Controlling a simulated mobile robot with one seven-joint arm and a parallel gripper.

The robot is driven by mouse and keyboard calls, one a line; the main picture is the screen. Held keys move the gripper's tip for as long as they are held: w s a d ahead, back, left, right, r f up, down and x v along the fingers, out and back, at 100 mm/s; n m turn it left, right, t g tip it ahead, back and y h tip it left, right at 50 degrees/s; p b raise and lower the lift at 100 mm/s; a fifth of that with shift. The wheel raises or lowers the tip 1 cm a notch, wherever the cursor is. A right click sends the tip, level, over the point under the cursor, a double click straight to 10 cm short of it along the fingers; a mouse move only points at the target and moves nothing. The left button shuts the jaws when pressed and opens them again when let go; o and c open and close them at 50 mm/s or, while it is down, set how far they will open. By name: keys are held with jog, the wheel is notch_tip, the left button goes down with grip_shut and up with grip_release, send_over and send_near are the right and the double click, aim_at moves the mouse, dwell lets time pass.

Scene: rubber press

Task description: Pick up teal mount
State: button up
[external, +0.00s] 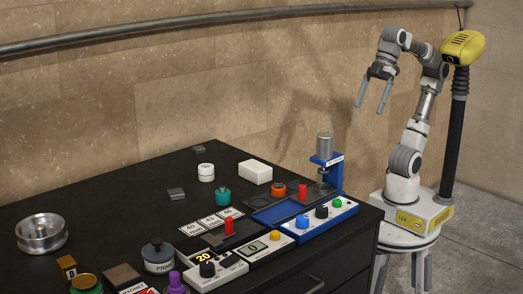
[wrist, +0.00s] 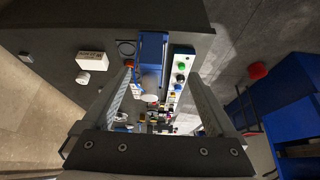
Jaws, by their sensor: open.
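The teal mount (external: 222,197) is a small round teal piece with a dark top. It stands on the black table (external: 120,196) in the external view, left of an orange round piece and behind the numbered cards. My gripper (external: 369,109) is raised high at the right, above and well away from the table's things. Its two fingers are apart with nothing between them. In the wrist view my gripper (wrist: 159,68) points over the blue press end of the table. I cannot make out the teal mount in that view; the fingers and clutter hide part of the table.
A blue press (external: 327,170) with a grey cylinder stands at the table's right end. A white block (external: 255,172), a white round piece (external: 206,172) and an orange round piece (external: 278,189) are near the mount. Control boxes (external: 320,218) line the front edge. The back left is mostly clear.

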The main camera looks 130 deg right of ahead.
jog(key=w+d+r+m+g+h+p, duration=0.1)
jog(key=w+d+r+m+p, duration=0.2)
jog(key=w, duration=0.6)
jog(key=w+d+r+m+h+p, duration=0.1)
jog(key=w+d+r+p, duration=0.15)
jog(key=w+p, duration=0.4)
jog(key=m+g+h+p, duration=0.1)
jog(key=m+g+p, duration=0.1)
jog(key=m+p, duration=0.65)
send_over(224, 187)
jog(key=s+a+p, duration=0.3)
jog(key=s+a, duration=0.1)
notch_tip(224, 187, down, 12)
jog(key=n, duration=0.3)
jog(key=shift+m, duration=0.25)
jog(key=x, duration=1.1)
jog(key=shift+w, duration=0.2)
jog(key=shift+a+p+x, duration=0.1)
jog(key=shift+p+x, duration=0.2)
jog(key=shift+x, duration=1.25)
jog(key=shift+a+p+x, duration=0.15)
jog(key=shift+p+x, duration=0.1)
jog(key=shift+x, duration=1.25)
jog(key=shift+w, duration=0.1)
jog(key=shift+c, duration=0.2)
grip_shut()
